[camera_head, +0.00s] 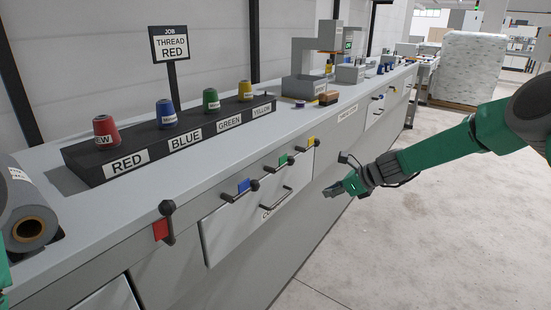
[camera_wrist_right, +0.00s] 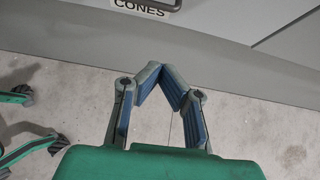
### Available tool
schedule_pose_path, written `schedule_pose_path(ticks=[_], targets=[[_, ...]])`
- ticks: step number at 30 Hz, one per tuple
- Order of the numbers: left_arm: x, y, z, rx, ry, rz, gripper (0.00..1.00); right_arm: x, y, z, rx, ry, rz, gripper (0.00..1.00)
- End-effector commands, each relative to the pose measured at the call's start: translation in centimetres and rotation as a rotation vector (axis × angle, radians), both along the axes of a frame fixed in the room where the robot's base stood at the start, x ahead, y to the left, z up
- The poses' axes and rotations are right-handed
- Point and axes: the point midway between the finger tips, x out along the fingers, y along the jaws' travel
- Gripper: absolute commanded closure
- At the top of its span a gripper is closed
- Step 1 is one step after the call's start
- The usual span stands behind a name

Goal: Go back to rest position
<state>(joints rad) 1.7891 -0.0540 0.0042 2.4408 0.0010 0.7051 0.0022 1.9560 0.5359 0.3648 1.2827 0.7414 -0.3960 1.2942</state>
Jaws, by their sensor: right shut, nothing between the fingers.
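My right gripper (camera_head: 335,189) hangs in front of the counter, to the right of the drawer labelled CONES (camera_head: 225,232), apart from its handle (camera_head: 278,203). In the right wrist view the fingers of this gripper (camera_wrist_right: 168,78) come together at the tips, with nothing held. The CONES label (camera_wrist_right: 140,9) shows at the top of that view, beyond the fingers. My right arm reaches in from the right edge over open floor. My left gripper is not seen; only a sliver of green shows at the left edge of the head view.
The counter (camera_head: 150,205) carries a rack (camera_head: 90,170) of red, blue, green and yellow thread cones and a sign (camera_head: 170,44) reading JOB THREAD RED. A grey roll (camera_head: 28,205) lies at the left. A wrapped pallet (camera_head: 468,68) stands at the back right. The floor (camera_head: 420,240) at right is clear.

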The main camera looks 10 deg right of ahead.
Motion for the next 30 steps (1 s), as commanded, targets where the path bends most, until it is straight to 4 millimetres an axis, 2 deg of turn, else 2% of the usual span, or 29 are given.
schedule_pose_path(ticks=[2,5,8,11,12,14,17,18,20,21,24,27,30], targets=[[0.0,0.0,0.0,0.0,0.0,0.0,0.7,-0.4,0.3,-0.7,-0.019,0.006,0.015,1.0],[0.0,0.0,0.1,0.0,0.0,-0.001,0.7,-2.3,1.6,-3.2,-0.103,0.021,0.085,1.0],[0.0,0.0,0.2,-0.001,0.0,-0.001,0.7,-6.2,3.7,-7.6,-0.264,0.04,0.229,1.0],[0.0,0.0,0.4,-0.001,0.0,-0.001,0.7,-11.9,5.6,-12.4,-0.466,0.048,0.447,1.0],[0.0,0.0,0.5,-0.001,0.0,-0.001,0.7,-14.5,6.1,-14.1,-0.547,0.046,0.549,1.0],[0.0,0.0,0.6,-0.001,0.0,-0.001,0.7,-18.5,6.6,-16.4,-0.665,0.036,0.713,1.0],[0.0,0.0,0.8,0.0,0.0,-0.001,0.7,-25.7,6.7,-19.3,-0.84,0.002,1.023,1.0],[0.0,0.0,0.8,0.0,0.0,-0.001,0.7,-28.7,6.6,-20.1,-0.901,-0.021,1.16,1.0],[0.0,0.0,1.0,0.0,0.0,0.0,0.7,-33.1,6.3,-20.8,-0.979,-0.07,1.373,1.0],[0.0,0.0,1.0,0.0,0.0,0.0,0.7,-36.0,5.9,-20.9,-1.019,-0.107,1.513,1.0],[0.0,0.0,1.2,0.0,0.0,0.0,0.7,-42.1,5.2,-20.4,-1.082,-0.217,1.83,1.0],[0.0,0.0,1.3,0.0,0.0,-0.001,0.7,-46.4,4.6,-19.3,-1.099,-0.323,2.064,1.0],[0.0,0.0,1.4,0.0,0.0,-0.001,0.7,-48.7,4.4,-18.4,-1.099,-0.399,2.199,1.0]])
